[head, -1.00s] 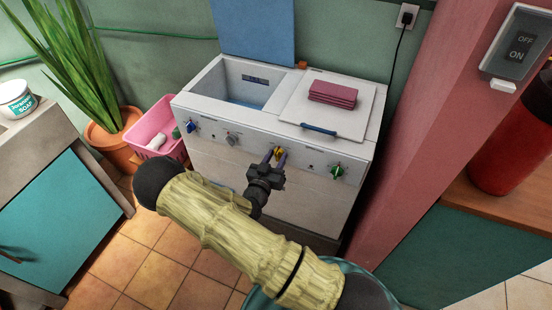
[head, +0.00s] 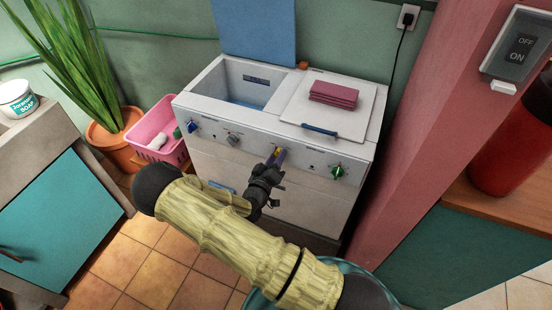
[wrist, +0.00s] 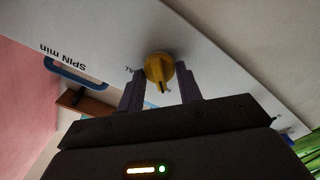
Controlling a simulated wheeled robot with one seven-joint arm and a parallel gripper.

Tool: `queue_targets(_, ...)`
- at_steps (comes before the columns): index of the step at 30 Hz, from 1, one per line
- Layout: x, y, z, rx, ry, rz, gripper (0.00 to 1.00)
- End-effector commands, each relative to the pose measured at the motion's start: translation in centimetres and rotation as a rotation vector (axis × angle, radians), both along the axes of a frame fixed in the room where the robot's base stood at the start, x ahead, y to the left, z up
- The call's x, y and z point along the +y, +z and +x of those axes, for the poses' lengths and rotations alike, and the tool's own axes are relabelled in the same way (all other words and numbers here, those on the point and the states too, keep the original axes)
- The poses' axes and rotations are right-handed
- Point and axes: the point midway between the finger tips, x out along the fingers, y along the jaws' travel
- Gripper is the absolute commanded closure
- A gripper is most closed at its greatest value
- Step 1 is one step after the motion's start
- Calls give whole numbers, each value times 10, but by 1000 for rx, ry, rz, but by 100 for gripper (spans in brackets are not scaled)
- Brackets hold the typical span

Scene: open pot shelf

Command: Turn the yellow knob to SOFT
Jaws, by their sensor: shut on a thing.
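The yellow knob (head: 277,152) is on the front panel of the white twin-tub washer (head: 230,140), between a grey knob and a green knob. In the wrist view the yellow knob (wrist: 158,66) sits between the two purple fingers, with a dark slot line on its face. My gripper (head: 276,158) is shut on the knob, its fingers rolled so that they nearly overlap in the head view. The wrist view shows the panel upside down, with "SPIN min" and a part-hidden label ending in "LL". I cannot read SOFT in either view.
The blue knob (head: 191,126), grey knob (head: 233,139) and green knob (head: 337,172) share the panel. A pink basket (head: 160,135) stands left of the washer. A folded maroon cloth (head: 333,94) lies on the lid. A pink pillar (head: 395,130) rises at the right.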

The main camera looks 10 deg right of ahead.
Motion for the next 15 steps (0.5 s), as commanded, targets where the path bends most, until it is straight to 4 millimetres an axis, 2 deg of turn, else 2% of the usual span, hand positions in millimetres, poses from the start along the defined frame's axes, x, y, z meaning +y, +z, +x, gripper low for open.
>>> queue_targets(10, 1, -1, 0, 4, 4, -2, 88)
queue_targets(11, 1, -1, 0, 4, 4, -2, 61)
queue_targets(13, 1, -1, 0, 4, 3, -2, 47)
queue_targets(15, 1, -1, 0, 3, 3, -2, 44)
